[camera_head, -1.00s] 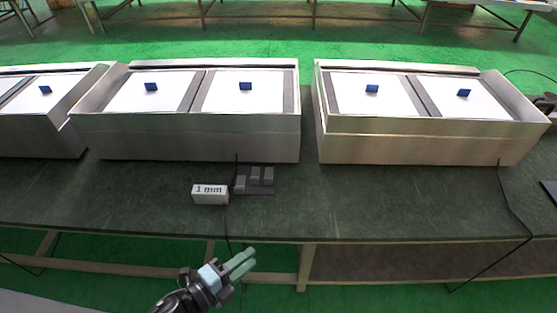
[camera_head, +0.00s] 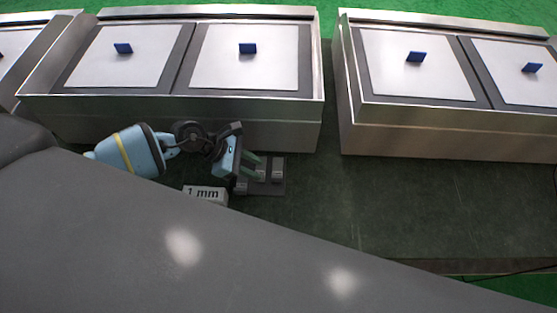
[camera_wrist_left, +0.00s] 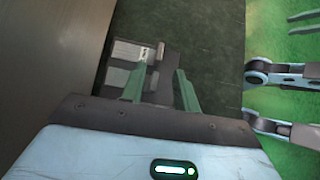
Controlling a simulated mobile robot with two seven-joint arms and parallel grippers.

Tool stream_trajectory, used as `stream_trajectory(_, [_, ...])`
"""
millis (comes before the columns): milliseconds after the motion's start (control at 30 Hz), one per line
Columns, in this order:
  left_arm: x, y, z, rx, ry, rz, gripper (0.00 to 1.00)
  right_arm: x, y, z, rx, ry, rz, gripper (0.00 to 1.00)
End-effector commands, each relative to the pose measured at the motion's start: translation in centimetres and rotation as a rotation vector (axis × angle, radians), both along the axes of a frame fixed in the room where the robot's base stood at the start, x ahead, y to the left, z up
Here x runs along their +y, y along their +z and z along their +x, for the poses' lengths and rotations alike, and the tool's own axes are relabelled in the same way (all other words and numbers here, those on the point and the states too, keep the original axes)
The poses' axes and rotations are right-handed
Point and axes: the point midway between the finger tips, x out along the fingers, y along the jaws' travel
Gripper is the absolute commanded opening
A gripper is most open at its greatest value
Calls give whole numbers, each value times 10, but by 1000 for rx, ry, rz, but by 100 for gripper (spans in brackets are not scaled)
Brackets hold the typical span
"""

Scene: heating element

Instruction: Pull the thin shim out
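A dark grey base plate (camera_head: 265,188) with small grey blocks (camera_head: 277,176) on it lies on the dark table. I cannot tell which piece is the thin shim. A white block marked "1 mm" (camera_head: 205,194) sits beside it, partly covered by my grey arm link. My left gripper (camera_head: 254,166) is low over the plate, with its green fingers among or just above the blocks. In the left wrist view the fingers (camera_wrist_left: 160,78) are apart, and grey pieces (camera_wrist_left: 135,52) show ahead of and beside the left finger. I see no contact clearly.
Metal heating units (camera_head: 210,135) with white plates and blue handles stand behind the plate, close to my left wrist. Another unit (camera_head: 440,143) stands to the right. The table right of the plate is clear. My arm link covers the lower left.

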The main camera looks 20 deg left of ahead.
Motion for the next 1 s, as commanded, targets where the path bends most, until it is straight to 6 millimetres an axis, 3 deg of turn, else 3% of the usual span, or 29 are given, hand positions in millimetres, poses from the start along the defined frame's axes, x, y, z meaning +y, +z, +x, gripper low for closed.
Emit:
stream_trajectory(267, [2,-2,2,-10,-12,18,31,-1,-2,-7,15,2,-2,36])
stream_trajectory(733, [-40,-45,14,-8,-10,15,31,-1,-6,-12,26,3,-3,36])
stream_trajectory(1000, [-50,-56,16,-9,-10,16,31,-1,-7,-11,23,2,-3,36])
